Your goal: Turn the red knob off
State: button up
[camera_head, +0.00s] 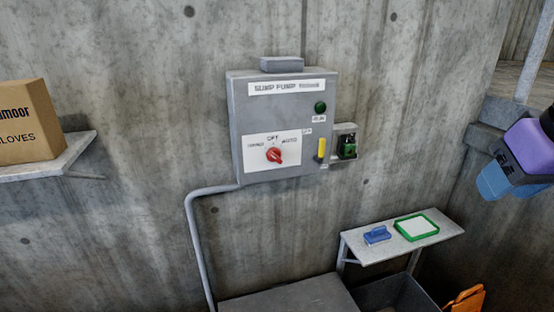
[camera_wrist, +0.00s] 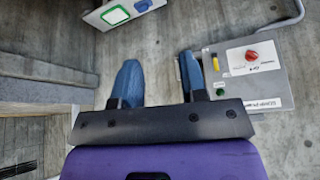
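The red knob (camera_head: 275,155) sits on the white label plate at the lower front of a grey wall-mounted sump pump box (camera_head: 238,120). "OFF" is printed above it, with a label to each side; which one it points at is too small to tell. The knob (camera_wrist: 252,56) also shows at the right of the wrist view, where the box appears upside down. My gripper (camera_head: 488,182), with blue fingers, is at the right edge of the head view, well apart from the box. In the wrist view its fingers (camera_wrist: 158,65) are spread with nothing between them.
A green lamp (camera_head: 320,107), a yellow handle (camera_head: 321,149) and a small green-and-black device (camera_head: 347,146) are at the box's right side. Below right, a shelf (camera_head: 375,253) holds a blue item (camera_head: 377,235) and a green-framed tray (camera_head: 398,225). A glove carton (camera_head: 28,122) stands left.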

jog(key=w+a+f+n+t, duration=0.2)
jog(key=w+a+n+t, duration=0.15)
jog(key=w, duration=0.95)
jog(key=n+t+y, duration=0.9)
jog(key=n+y, duration=0.2)
jog(key=n, duration=0.1)
send_near(278, 160)
jog(key=shift+n, duration=0.25)
jog(key=x, duration=0.9)
jog(key=shift+w+a, duration=0.1)
jog(key=shift+a, duration=0.05)
jog(key=shift+r, duration=0.1)
grip_shut()
